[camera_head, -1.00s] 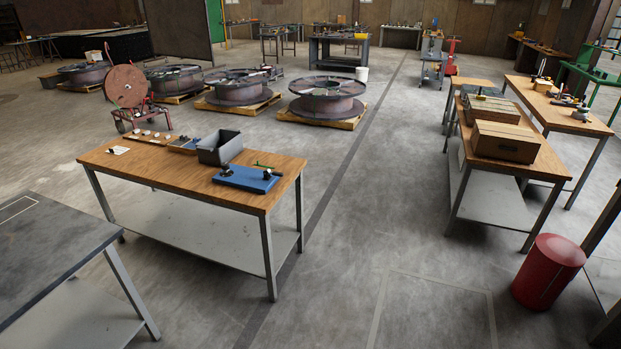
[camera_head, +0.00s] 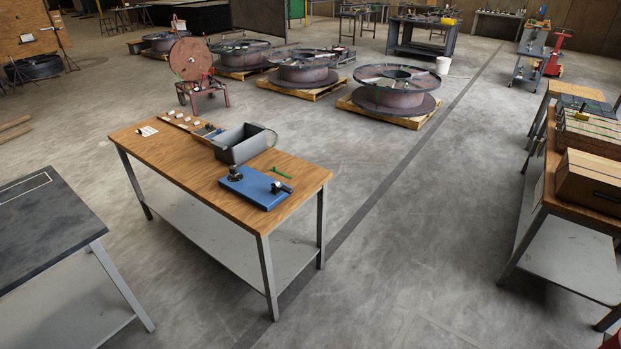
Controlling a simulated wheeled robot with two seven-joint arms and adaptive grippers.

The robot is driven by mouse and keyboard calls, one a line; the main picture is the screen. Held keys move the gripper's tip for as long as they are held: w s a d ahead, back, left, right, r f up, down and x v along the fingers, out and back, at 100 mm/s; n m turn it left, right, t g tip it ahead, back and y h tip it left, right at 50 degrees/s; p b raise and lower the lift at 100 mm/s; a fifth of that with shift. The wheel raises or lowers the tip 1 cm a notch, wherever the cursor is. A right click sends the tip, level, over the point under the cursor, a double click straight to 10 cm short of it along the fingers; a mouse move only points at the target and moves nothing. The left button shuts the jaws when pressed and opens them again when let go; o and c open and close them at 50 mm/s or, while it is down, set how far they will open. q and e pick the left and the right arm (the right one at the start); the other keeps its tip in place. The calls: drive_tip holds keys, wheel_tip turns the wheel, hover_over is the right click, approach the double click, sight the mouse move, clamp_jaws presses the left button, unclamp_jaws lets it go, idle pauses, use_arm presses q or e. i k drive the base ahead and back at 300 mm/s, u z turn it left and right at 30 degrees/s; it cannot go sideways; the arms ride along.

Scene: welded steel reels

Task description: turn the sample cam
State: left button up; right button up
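A blue plate (camera_head: 253,189) lies flat near the front right end of a wooden-topped workbench (camera_head: 187,178). Two small dark fittings stand on the plate: a round upright one (camera_head: 236,174) at its back left and a dark one with a light part (camera_head: 280,187) at its right. Which of these is the sample cam I cannot tell at this size. A green-handled item (camera_head: 279,172) lies on the wood behind the plate. Neither of my grippers is in view.
A grey open bin (camera_head: 243,146) stands behind the plate, with small parts (camera_head: 180,117) to its left. A dark-topped table (camera_head: 45,225) is at front left. A bench with wooden boxes (camera_head: 595,180) is at right. Open floor (camera_head: 400,220) lies between. Reels on pallets (camera_head: 396,90) stand behind.

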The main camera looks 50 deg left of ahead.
sight(278, 184)
drive_tip(key=u, duration=0.35)
drive_tip(key=i, duration=1.05)
drive_tip(key=u, duration=1.6)
drive_tip(key=i, duration=0.7)
drive_tip(key=u, duration=0.75)
